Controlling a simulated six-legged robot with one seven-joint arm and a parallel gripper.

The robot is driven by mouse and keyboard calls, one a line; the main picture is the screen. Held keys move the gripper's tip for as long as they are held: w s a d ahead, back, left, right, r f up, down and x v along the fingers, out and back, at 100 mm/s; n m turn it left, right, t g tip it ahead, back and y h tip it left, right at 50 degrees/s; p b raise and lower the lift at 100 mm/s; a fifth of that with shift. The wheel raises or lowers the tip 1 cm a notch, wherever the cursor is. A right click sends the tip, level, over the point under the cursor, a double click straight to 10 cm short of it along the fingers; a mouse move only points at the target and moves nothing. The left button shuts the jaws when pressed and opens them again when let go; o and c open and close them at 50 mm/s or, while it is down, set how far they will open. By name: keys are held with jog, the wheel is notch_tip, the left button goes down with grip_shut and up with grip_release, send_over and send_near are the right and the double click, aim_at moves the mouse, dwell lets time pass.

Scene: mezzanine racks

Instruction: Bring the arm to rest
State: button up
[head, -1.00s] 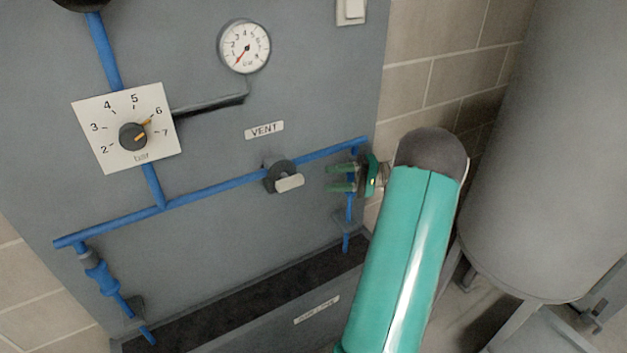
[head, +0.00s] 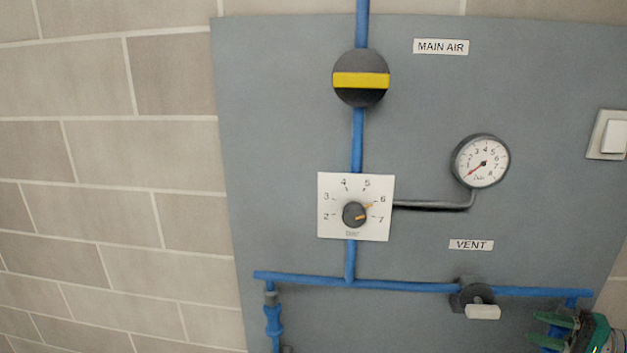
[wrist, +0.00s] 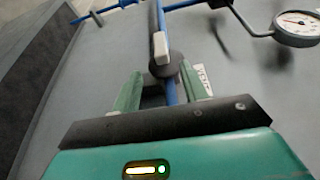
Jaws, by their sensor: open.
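My gripper (head: 540,328) shows at the lower right corner of the head view, with its green fingers apart and nothing between them. Its fingertips point left, to the right of and a little below the vent valve (head: 482,311) in the picture. In the wrist view the two fingers of my gripper (wrist: 160,75) are spread. The vent valve's pale handle (wrist: 160,45) shows beyond and between them; I cannot tell the exact gap, but no grip on it shows.
The grey panel (head: 280,150) carries blue pipes (head: 357,140), a main air valve (head: 361,79) with its yellow bar level, a regulator knob (head: 354,214) pointing near 6, a gauge (head: 481,161) reading low, and a white switch (head: 613,136). A block wall (head: 110,180) is at left.

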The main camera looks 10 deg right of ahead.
jog(key=w+a+r+g, duration=0.1)
jog(key=a, duration=0.2)
jog(key=w+a+r+g, duration=0.1)
jog(key=a+g, duration=0.1)
jog(key=a, duration=0.2)
jog(key=w+a+r+n+g+h, duration=0.1)
jog(key=w+a, duration=0.1)
jog(key=a, duration=0.2)
jog(key=shift+w+r, duration=0.1)
jog(key=shift+r, duration=0.15)
jog(key=a+r+n+g+h, duration=0.2)
jog(key=a+r+g+h, duration=0.15)
jog(key=a, duration=1.05)
jog(key=s+a+r+n+t+h, duration=0.1)
jog(key=s+a+n+h, duration=0.3)
jog(key=s+a+h, duration=0.5)
jog(key=s+a+t, duration=0.1)
jog(key=s+a, duration=0.3)
jog(key=a, duration=0.3)
jog(key=shift+r+n, duration=0.3)
jog(key=shift+n, duration=0.1)
jog(key=shift+t+h, duration=0.25)
